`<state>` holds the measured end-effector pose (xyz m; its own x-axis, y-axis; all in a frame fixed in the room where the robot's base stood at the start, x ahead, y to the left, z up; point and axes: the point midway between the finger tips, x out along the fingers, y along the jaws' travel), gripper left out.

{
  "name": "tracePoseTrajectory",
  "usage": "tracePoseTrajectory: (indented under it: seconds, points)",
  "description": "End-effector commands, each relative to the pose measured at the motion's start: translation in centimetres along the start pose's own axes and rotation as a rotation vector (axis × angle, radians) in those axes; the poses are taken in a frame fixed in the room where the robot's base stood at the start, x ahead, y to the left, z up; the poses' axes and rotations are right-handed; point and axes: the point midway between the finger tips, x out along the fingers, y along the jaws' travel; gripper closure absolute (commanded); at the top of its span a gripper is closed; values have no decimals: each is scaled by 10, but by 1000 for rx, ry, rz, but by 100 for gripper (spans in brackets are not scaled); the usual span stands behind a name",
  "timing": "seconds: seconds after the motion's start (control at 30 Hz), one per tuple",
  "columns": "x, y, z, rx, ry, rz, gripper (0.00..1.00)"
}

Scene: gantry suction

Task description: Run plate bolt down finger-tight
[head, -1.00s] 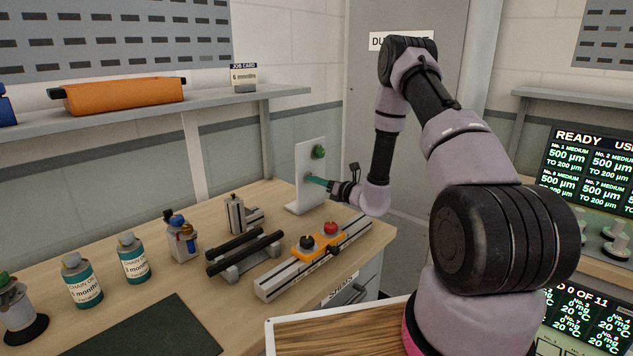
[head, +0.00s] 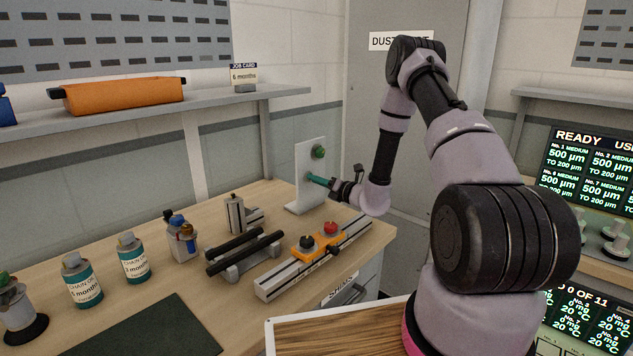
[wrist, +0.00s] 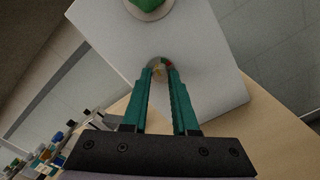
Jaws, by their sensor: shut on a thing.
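A white plate (head: 311,160) stands upright on the bench, with a green knob (head: 318,151) on its upper part. My gripper (head: 310,176) points level at the plate's face below the knob, its teal fingertips at the plate. The green knob (wrist: 148,4) shows at the top of that view.
An orange clamp block (head: 318,243) with black and red knobs sits on a metal rail in front of the plate. A metal block (head: 236,214), black bars and several bottles stand to the left. A shelf (head: 150,101) runs behind the bench.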

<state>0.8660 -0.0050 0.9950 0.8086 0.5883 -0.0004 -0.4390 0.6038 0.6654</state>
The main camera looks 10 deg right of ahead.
Motion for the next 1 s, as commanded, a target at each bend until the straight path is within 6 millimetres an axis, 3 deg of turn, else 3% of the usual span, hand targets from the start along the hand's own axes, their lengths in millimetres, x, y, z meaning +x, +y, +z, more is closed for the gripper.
tracePoseTrajectory:
  seconds: [0.07, 0.1, 0.17, 0.57, 1.0]
  points:
    - [-1, -1, 0, 0, 0, -2, 100]
    - [-1, -1, 0, 0, 0, -2, 62]
    - [-1, -1, 0, 0, -1, -2, 43]
    - [-7, -1, 0, 0, -1, -3, 43]
    - [-87, -1, 1, 1, -2, -5, 43]
